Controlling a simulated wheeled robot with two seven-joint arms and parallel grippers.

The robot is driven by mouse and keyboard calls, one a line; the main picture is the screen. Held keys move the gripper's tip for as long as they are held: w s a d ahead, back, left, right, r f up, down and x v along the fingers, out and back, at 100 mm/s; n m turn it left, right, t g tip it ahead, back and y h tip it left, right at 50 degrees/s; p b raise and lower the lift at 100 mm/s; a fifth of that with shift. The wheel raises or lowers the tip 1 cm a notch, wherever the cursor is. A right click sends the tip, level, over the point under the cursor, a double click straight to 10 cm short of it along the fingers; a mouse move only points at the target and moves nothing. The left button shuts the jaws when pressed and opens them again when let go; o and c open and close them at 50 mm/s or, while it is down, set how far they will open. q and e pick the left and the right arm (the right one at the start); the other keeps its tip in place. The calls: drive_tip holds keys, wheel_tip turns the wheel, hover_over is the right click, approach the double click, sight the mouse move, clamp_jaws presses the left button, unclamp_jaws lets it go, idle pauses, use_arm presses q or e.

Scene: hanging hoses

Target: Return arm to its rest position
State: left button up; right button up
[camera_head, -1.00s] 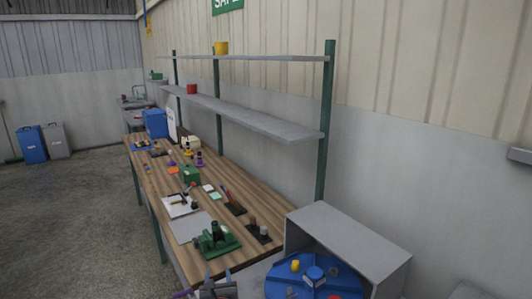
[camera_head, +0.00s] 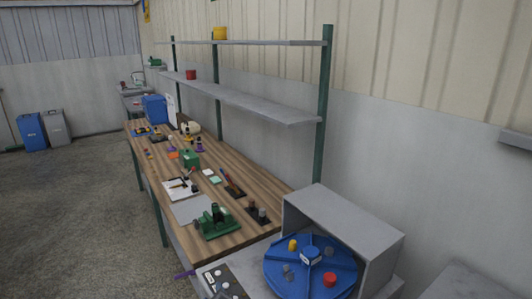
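A small purple piece (camera_head: 185,274) shows at the bottom edge, beside the bench's near end. I cannot tell what it belongs to. No hanging hoses are visible.
A long wooden workbench (camera_head: 182,213) with tools and a green fixture (camera_head: 217,222) runs along the wall. A grey open box (camera_head: 345,222) stands over a blue round turntable (camera_head: 285,279) at the near right. A grey panel (camera_head: 212,274) lies left of it. Open floor (camera_head: 70,220) is at left.

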use_arm(q)
drive_tip(key=s+a+f+n+g+h, duration=0.1)
drive_tip(key=s+a+f+n+g, duration=0.15)
drive_tip(key=s+n, duration=0.65)
drive_tip(key=s+a+f+n+g+h, duration=0.15)
drive_tip(key=s+n+g, duration=0.35)
drive_tip(key=s, duration=0.8)
drive_tip(key=s+a+f+n+g+h, duration=0.1)
drive_tip(key=s+f+n+g+h, duration=0.15)
drive_tip(key=s+n, duration=0.7)
drive_tip(key=s+d+f, duration=0.1)
drive_tip(key=s+f, duration=0.1)
drive_tip(key=f, duration=1.1)
drive_tip(key=s+d+f+m+g, duration=0.1)
drive_tip(key=s+f, duration=0.1)
drive_tip(key=f, duration=1.2)
drive_tip(key=s+d+f, duration=0.1)
drive_tip(key=s+f, duration=0.2)
drive_tip(key=f, duration=1.1)
drive_tip(key=shift+f+g+y, duration=0.25)
drive_tip(key=shift+g+y, duration=0.05)
use_arm(e)
drive_tip(key=shift+w+a+r, duration=0.1)
drive_tip(key=shift+w+a, duration=0.05)
drive_tip(key=shift+a, duration=0.05)
